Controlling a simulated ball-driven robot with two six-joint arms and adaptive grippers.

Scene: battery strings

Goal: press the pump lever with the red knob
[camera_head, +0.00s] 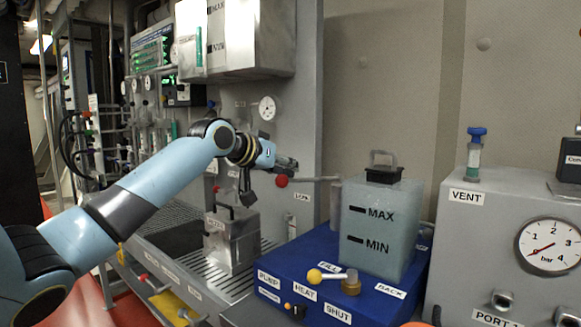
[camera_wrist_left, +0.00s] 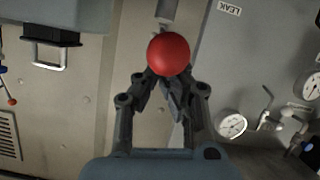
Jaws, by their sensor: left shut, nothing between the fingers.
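The red knob (camera_head: 282,181) sits at the left end of a thin grey pump lever (camera_head: 318,179), which extends roughly level to the right. My left gripper (camera_head: 287,166) is just above the knob in the head view. In the left wrist view the red knob (camera_wrist_left: 168,54) is right at the fingertips of my left gripper (camera_wrist_left: 166,80). The fingers are together and empty. The knob covers the fingertips, so I cannot tell whether they touch it. My right gripper is in neither view.
A blue base (camera_head: 290,262) below the lever carries a translucent tank (camera_head: 381,228) marked MAX and MIN and a yellow-knobbed valve (camera_head: 315,276). A metal box (camera_head: 230,243) stands on a grating to the left. A grey VENT panel with a gauge (camera_head: 549,247) is at right.

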